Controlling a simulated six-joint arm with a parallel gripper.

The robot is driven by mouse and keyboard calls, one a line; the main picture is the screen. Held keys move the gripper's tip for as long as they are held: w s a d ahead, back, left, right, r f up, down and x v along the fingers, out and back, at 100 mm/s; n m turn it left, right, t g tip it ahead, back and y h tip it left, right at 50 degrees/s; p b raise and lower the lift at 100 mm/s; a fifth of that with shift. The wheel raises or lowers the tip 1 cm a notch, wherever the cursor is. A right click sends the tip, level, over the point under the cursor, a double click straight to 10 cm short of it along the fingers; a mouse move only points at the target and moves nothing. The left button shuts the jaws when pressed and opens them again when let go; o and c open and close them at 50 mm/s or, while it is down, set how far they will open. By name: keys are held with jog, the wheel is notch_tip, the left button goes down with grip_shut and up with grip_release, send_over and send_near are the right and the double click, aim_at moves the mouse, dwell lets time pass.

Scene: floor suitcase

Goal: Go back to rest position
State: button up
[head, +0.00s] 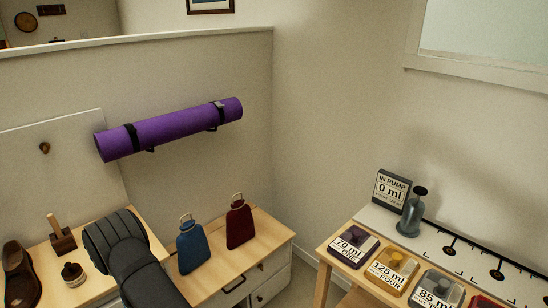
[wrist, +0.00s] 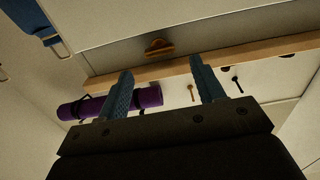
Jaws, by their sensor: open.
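My gripper (wrist: 161,68) shows in the wrist view with two blue fingers spread apart. Nothing is held between them. A wooden ledge (wrist: 240,62) and a pale surface lie beyond the fingertips, with a small orange-brown object (wrist: 160,47) near the ledge. I cannot make out my gripper in the head view.
A purple roll (head: 170,128) with black straps is on the wall. Below it, a blue bottle (head: 192,248) and a dark red bottle (head: 240,225) stand on a wooden cabinet top, beside a bulky dark grey ribbed shape (head: 117,245). A pump (head: 411,215) and labelled blocks occupy the right bench.

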jog(key=x, duration=0.4)
jog(key=shift+w+a, duration=0.15)
jog(key=s+d+n, duration=0.7)
jog(key=s+d, duration=0.5)
jog(key=shift+d+f, duration=0.15)
jog(key=shift+f, duration=0.1)
dwell(2.9)
jog(key=shift+s+n, duration=0.1)
jog(key=shift+n, duration=0.2)
